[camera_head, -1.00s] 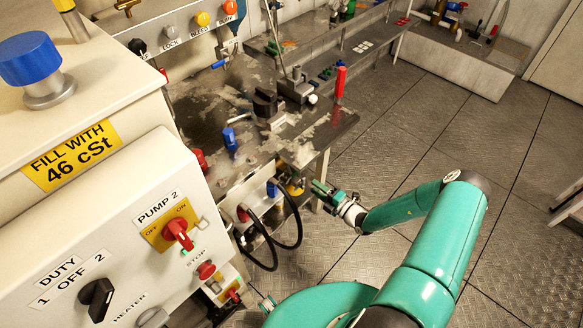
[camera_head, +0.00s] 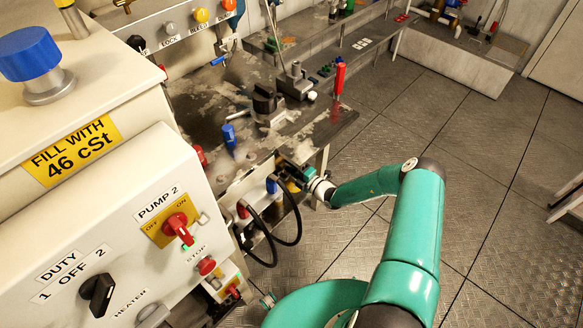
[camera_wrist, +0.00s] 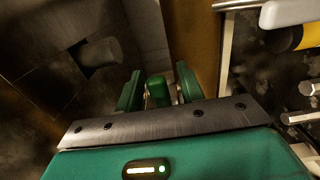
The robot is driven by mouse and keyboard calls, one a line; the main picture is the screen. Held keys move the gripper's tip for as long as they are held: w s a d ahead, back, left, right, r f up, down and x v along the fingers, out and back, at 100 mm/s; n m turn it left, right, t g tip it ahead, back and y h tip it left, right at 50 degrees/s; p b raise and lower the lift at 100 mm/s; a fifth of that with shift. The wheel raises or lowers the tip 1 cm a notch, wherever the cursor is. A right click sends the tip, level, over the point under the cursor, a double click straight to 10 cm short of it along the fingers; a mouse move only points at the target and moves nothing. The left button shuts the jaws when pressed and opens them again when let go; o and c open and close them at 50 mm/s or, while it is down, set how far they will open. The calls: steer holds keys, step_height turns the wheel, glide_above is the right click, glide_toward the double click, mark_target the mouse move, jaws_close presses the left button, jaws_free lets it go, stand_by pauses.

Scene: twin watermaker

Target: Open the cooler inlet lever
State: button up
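My gripper (camera_head: 291,172) is at the right end of the low unit under the bench, beside a yellow part (camera_head: 293,186) and a blue cap (camera_head: 272,186). In the wrist view its two green fingers (camera_wrist: 159,88) are apart. A short green block-like shape (camera_wrist: 157,93) stands between them, with a gap visible on each side. It may be the cooler inlet lever's handle, but I cannot tell for certain. No label for the lever is readable, and the arm's end hides part of this area in the head view.
Two black hoses (camera_head: 270,238) loop left of my gripper. The white control cabinet (camera_head: 110,230) fills the left foreground. The bench (camera_head: 335,125) with a red-handled tool (camera_head: 339,78) overhangs behind.

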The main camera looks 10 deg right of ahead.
mark_target(283, 173)
steer(key=shift+c, duration=0.5)
jaws_close()
steer(key=shift+r+n, duration=0.15)
steer(key=shift+n, duration=0.15)
steer(key=s+a+r+n, duration=0.1)
steer(key=n, duration=0.4)
steer(key=a+r+n, duration=0.1)
steer(key=r+n, duration=0.1)
steer(key=n, duration=0.4)
steer(key=s+a+r+n, duration=0.1)
steer(key=n, duration=0.4)
steer(key=shift+s+a+r+n, duration=0.3)
steer(key=shift+a+r+n, duration=0.05)
steer(key=shift+r+n, duration=0.05)
steer(key=shift+o, duration=0.5)
jaws_free()
